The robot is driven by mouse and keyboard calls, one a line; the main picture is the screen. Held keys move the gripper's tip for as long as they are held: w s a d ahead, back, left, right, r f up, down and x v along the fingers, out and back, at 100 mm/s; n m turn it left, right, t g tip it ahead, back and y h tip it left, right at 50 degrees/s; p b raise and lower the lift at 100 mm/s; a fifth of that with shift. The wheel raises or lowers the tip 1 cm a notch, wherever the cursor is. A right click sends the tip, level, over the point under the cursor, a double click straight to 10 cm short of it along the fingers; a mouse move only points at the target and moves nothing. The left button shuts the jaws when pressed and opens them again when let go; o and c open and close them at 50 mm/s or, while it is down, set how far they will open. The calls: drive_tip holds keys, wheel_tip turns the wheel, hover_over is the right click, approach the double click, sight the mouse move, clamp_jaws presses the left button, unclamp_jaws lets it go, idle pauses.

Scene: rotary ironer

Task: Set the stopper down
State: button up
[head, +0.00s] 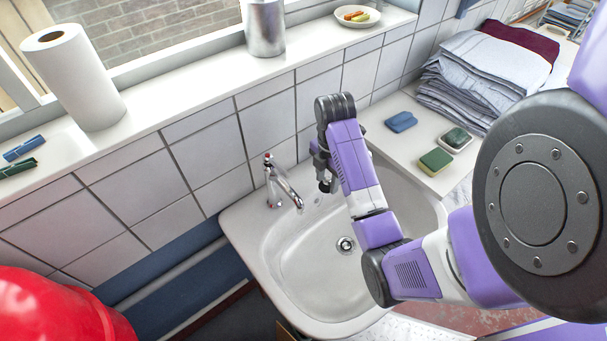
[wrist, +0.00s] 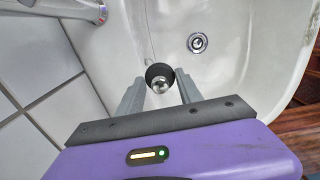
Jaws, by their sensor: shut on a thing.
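The stopper (wrist: 157,72) is a small black rubber piece with a shiny metal part, between the fingertips in the wrist view. My gripper (wrist: 160,88) is shut on it. In the head view my gripper (head: 322,165) hangs over the back rim of the white sink (head: 300,262), right of the tap (head: 283,184). The stopper shows there as a dark piece (head: 326,185) below the fingers, partly hard to make out. The sink's drain (head: 346,244) is uncovered; it also shows in the wrist view (wrist: 198,42), beyond and right of the stopper.
The white counter right of the sink holds a blue sponge (head: 401,122), a green-and-yellow sponge (head: 435,161), a soap dish (head: 455,140) and folded cloths (head: 480,75). The windowsill above bears a paper roll (head: 75,75), a metal canister (head: 264,28) and a plate (head: 357,16).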

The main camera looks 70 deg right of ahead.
drive_tip(key=b, duration=0.2)
hover_over(304, 180)
drive_tip(key=shift+s+a+f, duration=0.1)
drive_tip(key=shift+f, duration=0.8)
wheel_tip(304, 180, down, 4)
drive_tip(key=shift+f+p, duration=0.25)
drive_tip(key=shift+p, duration=0.4)
drive_tip(key=shift+f, duration=0.35)
drive_tip(key=shift+f, duration=0.15)
drive_tip(key=o, duration=1.4)
drive_tip(key=shift+c, duration=0.2)
